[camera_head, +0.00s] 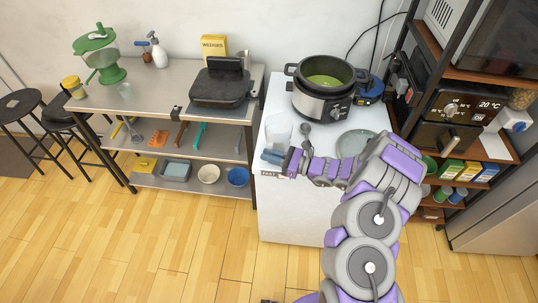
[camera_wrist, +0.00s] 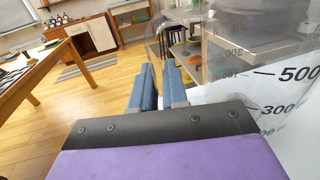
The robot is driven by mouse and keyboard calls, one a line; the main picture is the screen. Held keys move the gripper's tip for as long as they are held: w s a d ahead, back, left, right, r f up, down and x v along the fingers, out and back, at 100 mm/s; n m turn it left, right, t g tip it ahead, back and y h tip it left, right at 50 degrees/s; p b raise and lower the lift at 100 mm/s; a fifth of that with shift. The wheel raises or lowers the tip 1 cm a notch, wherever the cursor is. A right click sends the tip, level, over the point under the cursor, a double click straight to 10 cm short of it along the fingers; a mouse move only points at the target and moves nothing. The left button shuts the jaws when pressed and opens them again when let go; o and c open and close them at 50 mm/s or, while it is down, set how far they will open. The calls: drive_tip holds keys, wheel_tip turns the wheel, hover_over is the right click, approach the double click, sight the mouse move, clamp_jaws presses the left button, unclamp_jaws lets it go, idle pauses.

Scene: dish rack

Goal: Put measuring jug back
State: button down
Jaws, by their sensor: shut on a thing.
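The measuring jug (camera_head: 278,130) is clear and looks upright at the left front of the white cabinet top. I cannot tell whether its base touches the surface. In the wrist view the jug (camera_wrist: 262,62), with dark volume marks, fills the right side close to my fingers. My gripper (camera_head: 272,157) is at the jug's near side, by the cabinet's front edge. Its blue fingers (camera_wrist: 160,75) are close together in the wrist view and shut on the jug. The exact part between the fingertips is hard to see.
A grey plate (camera_head: 353,142) lies right of the jug, partly behind my arm. A pressure cooker (camera_head: 322,98) with green contents stands behind. A steel shelf table (camera_head: 150,96) with a black grill (camera_head: 220,88) is at left. A dark rack (camera_head: 466,76) with an oven is at right.

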drive_tip(key=shift+d+f, duration=0.15)
drive_tip(key=shift+f, duration=0.3)
drive_tip(key=shift+a, duration=0.25)
drive_tip(key=shift+d+f+b, duration=0.15)
drive_tip(key=shift+f+b, duration=0.1)
drive_tip(key=shift+b, duration=0.15)
drive_tip(key=c, duration=1.1)
unclamp_jaws()
drive_tip(key=c, duration=0.4)
drive_tip(key=shift+o, duration=0.2)
